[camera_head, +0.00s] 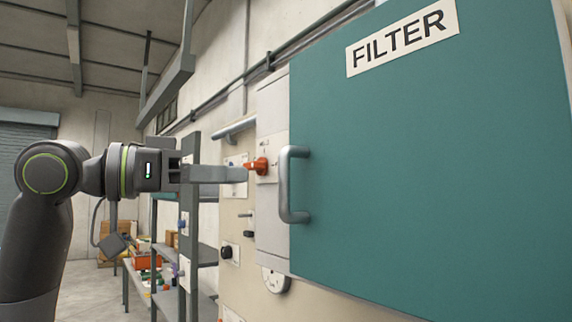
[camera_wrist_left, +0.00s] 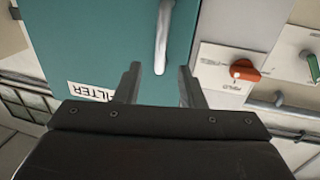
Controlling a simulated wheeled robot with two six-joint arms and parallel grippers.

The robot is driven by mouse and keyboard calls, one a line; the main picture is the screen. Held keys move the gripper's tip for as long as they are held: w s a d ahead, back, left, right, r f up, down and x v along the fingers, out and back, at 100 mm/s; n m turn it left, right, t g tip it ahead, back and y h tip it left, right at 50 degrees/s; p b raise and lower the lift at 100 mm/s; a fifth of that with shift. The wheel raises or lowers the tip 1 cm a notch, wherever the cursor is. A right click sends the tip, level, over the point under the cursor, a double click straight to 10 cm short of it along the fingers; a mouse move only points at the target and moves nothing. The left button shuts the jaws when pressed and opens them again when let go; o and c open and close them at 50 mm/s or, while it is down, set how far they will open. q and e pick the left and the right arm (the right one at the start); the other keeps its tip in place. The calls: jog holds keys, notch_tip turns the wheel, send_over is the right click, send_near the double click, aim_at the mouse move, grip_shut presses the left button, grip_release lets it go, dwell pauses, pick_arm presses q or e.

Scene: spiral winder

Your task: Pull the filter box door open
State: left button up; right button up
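The teal filter box door (camera_head: 430,160) fills the right of the head view, under a white FILTER label (camera_head: 402,38). Its grey bar handle (camera_head: 289,184) stands at the door's left edge. My left gripper (camera_head: 243,174) is to the left of the handle, apart from it in this view. In the left wrist view the gripper (camera_wrist_left: 158,84) is open, and the handle (camera_wrist_left: 162,40) shows ahead, between the lines of the two fingers. The teal door (camera_wrist_left: 100,45) is behind it. I see nothing between the fingers. My right gripper is not in view.
A red rotary switch (camera_head: 259,166) on a pale panel is close by the left fingertips; it also shows in the left wrist view (camera_wrist_left: 244,70). Grey shelving (camera_head: 190,215) with small items stands behind my left arm. A pipe (camera_head: 234,129) juts out above the gripper.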

pick_arm(q)
jog(key=p, duration=0.3)
send_over(285, 213)
jog(key=a, duration=0.1)
jog(key=shift+w+d+p, duration=0.4)
jog(key=shift+w+d, duration=0.05)
jog(key=shift+d, duration=0.05)
grip_shut()
